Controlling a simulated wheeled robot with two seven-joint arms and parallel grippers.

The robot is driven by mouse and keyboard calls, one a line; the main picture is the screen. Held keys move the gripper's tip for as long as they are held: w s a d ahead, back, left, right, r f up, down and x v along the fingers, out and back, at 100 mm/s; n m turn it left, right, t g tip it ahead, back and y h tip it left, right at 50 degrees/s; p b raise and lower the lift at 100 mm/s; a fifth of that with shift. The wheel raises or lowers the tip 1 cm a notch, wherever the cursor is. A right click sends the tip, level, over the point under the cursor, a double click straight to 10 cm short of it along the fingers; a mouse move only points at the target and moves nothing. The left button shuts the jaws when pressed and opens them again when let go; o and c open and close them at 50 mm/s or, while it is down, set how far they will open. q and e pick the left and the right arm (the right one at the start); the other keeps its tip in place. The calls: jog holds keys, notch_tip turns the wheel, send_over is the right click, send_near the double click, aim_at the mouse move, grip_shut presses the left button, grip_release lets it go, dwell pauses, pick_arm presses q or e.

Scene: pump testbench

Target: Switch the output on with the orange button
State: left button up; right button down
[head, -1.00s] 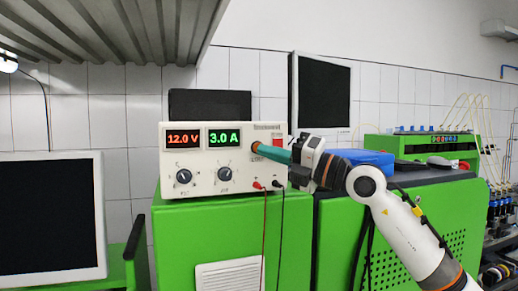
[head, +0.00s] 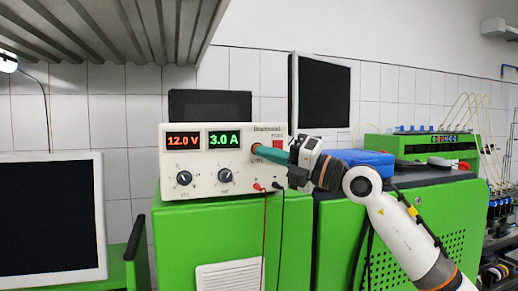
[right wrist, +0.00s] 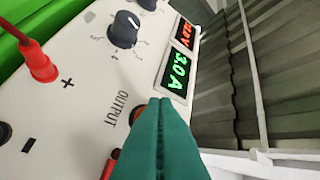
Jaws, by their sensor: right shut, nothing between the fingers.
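The white power supply (head: 203,160) shows lit readouts of 12.0 V and 3.0 A. The orange button (head: 255,148) is on the right part of its front panel, mostly hidden by my fingertips. In the right wrist view, a strip of the orange button (right wrist: 137,113) shows beside the OUTPUT label. My right gripper (head: 260,151) is shut and empty, its teal fingers pointing at the button. In the right wrist view, the gripper's tips (right wrist: 161,102) overlap the button; I cannot tell if they touch it. My left gripper is out of view.
A red switch (head: 278,142) sits just right of the button. Two knobs and plugged red and black leads (head: 265,225) are on the front. The supply stands on a green cabinet (head: 180,240). A blue box (head: 365,160) is at right.

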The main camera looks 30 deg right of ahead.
jog(key=shift+w+d+p, duration=0.1)
jog(key=shift+w+p, duration=0.2)
jog(key=shift+w, duration=0.05)
dwell(0.6)
jog(key=shift+s+b, duration=0.4)
jog(key=shift+s, duration=0.45)
jog(key=shift+a, duration=0.2)
jog(key=s+b, duration=0.1)
jog(key=s, duration=0.2)
jog(key=s+a+b, duration=0.1)
jog(key=s+b, duration=0.1)
jog(key=shift+s+a, duration=0.2)
jog(key=shift+s, duration=0.2)
